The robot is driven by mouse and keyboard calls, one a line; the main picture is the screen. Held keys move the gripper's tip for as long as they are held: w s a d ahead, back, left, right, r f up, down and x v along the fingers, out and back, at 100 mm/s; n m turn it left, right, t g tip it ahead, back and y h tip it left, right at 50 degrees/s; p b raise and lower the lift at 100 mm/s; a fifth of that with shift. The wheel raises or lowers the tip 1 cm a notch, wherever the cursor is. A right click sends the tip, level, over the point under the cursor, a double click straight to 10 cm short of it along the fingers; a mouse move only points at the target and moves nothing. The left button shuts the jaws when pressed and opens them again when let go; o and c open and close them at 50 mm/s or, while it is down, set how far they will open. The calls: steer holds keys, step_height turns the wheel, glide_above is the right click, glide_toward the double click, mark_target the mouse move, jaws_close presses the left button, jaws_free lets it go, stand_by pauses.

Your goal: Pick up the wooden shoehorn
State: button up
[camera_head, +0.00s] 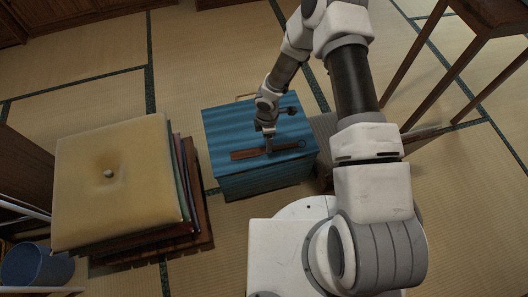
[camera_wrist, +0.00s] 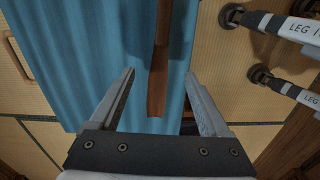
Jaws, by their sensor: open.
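The wooden shoehorn (camera_head: 243,155) is a long, dark brown strip lying flat across the top of a blue cloth-covered box (camera_head: 240,122). In the wrist view the shoehorn (camera_wrist: 159,72) runs up and down the picture, over the blue cloth (camera_wrist: 85,55). My gripper (camera_head: 269,150) points down over the shoehorn's middle. In the wrist view my gripper (camera_wrist: 160,75) is open, with one finger on each side of the shoehorn. I cannot tell how far the fingertips are above the cloth.
A stack of floor cushions (camera_head: 125,185) stands left of the box. A blue bin (camera_head: 38,265) is at the lower left. A wooden table (camera_head: 490,15) stands at the upper right. White bars with dark round ends (camera_wrist: 275,22) show in the wrist view. Bare tatami lies behind the box.

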steer(key=shift+d+f+b, duration=0.15)
steer(key=shift+f+b, duration=0.5)
steer(key=shift+f, duration=0.85)
steer(key=shift+d+f+b, duration=0.1)
steer(key=shift+f+b, duration=0.5)
steer(key=shift+f, duration=0.9)
jaws_close()
